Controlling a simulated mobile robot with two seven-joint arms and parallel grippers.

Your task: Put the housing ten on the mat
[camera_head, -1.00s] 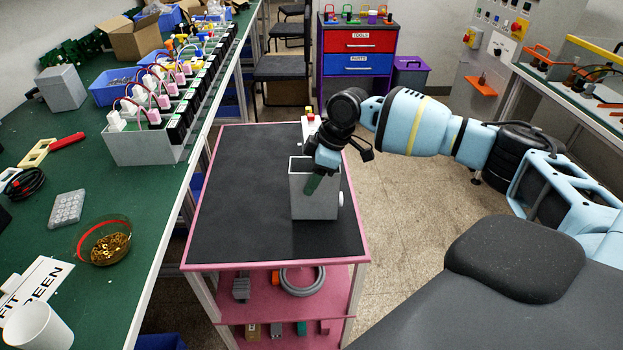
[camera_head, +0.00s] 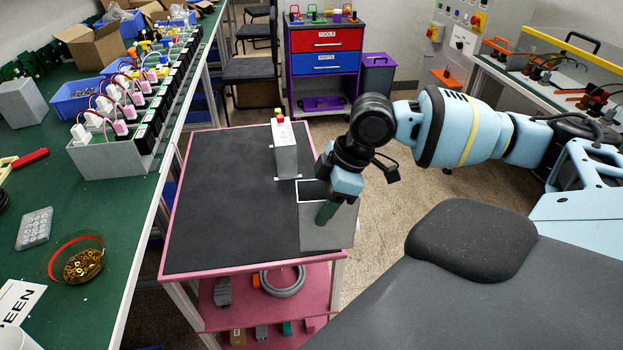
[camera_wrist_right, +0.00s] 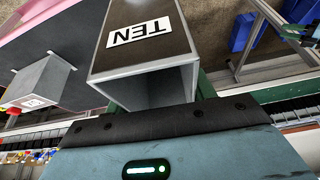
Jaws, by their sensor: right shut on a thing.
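The housing ten (camera_head: 318,235) is a grey open box. Its TEN label shows in the right wrist view, where the box (camera_wrist_right: 140,70) sits in front of the jaws. My right gripper (camera_head: 328,208) is shut on a wall of it, a green finger lying against its near face. The housing appears over the near right corner of the dark mat (camera_head: 220,215) on the pink cart, covering part of the right edge. I cannot tell whether its base touches the mat. My left gripper is not in view.
A second grey housing (camera_head: 286,155) with a red and yellow top stands at the mat's far right. The mat's left and middle are clear. A green workbench (camera_head: 110,210) with bins and a bowl of brass parts (camera_head: 82,262) runs along the left.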

